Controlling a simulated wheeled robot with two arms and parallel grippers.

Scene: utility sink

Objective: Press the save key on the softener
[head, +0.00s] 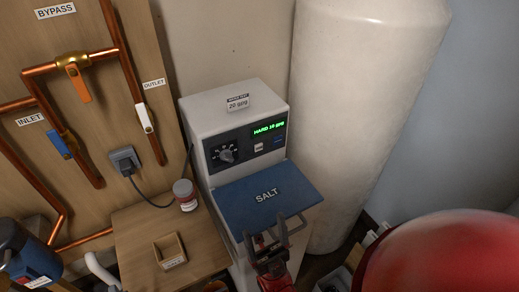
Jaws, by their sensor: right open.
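The softener (205,122) is a white cabinet with a dark control panel. The panel holds a dial (226,155), a green-lit display (269,128) that seems to read "HARD 10 gpg", a small white key (258,147) and a small blue key (278,140). The lettering on the keys is too small to read, so I cannot tell which is save. A label (238,102) on top reads "20 gpg". My right gripper (274,231) is open and empty over the front of the blue salt lid (240,198), below and apart from the keys. My left gripper is out of view.
A tall white tank (360,90) stands right of the softener. On the left, copper pipes and valves run up a wooden board (95,25). A wooden stand (135,235) holds a lidded jar (185,194) and a small wooden box (170,250). The space before the panel is clear.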

